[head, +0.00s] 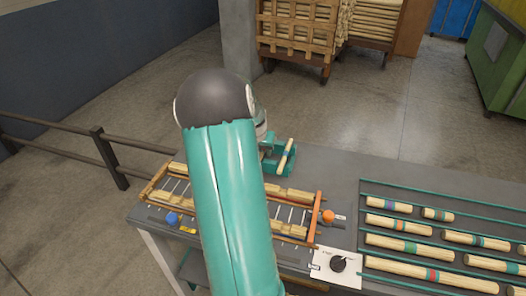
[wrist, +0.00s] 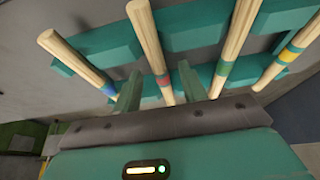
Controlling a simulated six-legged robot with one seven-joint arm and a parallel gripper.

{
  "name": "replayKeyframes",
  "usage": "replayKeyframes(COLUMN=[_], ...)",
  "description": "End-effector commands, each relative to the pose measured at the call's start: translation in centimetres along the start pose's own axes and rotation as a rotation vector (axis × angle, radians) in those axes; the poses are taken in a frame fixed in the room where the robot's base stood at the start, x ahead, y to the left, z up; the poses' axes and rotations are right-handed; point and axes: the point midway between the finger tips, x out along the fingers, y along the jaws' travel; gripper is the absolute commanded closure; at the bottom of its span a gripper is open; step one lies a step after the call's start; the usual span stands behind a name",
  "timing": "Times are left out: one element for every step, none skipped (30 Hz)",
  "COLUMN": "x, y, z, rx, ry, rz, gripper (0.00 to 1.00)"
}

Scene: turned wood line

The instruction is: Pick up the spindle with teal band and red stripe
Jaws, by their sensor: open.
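In the wrist view my gripper (wrist: 157,88) is open, its two teal fingers pointing at a teal rack that holds several pale wooden spindles. A spindle with a red stripe (wrist: 147,38) shows in the gap between the fingers, with space on both sides. A teal band beside its stripe is not clear to me. In the head view my arm hides my gripper; a teal holder (head: 270,168) with a pale rod shows just beyond the arm.
In the wrist view a blue-banded spindle (wrist: 76,62) stands left and a yellow-and-teal-banded spindle (wrist: 294,48) far right. In the head view, several banded spindles lie in rows on the grey table (head: 338,190). An orange-ended frame (head: 316,218) with wooden pieces lies under my arm.

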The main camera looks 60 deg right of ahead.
Motion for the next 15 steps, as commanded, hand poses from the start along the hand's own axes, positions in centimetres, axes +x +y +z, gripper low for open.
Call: replayKeyframes(x=[0.3,0.38,0.41,0.4,0.39,0.38,0.37,0.37,0.37,0.36,0.36,0.36,0.36,0.36,0.35], y=[0.04,0.04,0.02,0.02,0.01,0.01,0.0,0.0,0.0,0.0,0.0,0.0,0.0,0.0,0.0], z=[-0.02,-0.02,-0.02,-0.02,-0.02,-0.02,-0.01,-0.01,-0.01,-0.01,-0.01,-0.01,0.0,0.0,0.0], rx=[0.001,0.001,0.001,0.001,0.001,0.001,0.001,0.001,0.001,0.0,0.0,0.0,0.0,0.0,0.0], ry=[0.0,0.0,0.0,0.0,0.0,0.0,0.0,0.0,0.0,0.0,0.0,0.0,0.0,0.0,0.0], rz=[0.0,0.0,0.0,0.0,-0.001,-0.001,-0.001,0.0,0.0,0.0,0.0,0.0,0.0,0.0,0.0], gripper=[0.58,0.58,0.58,0.58,0.58,0.58,0.58,0.6,0.68,0.74,0.8,0.88,0.94,0.99,1.0])
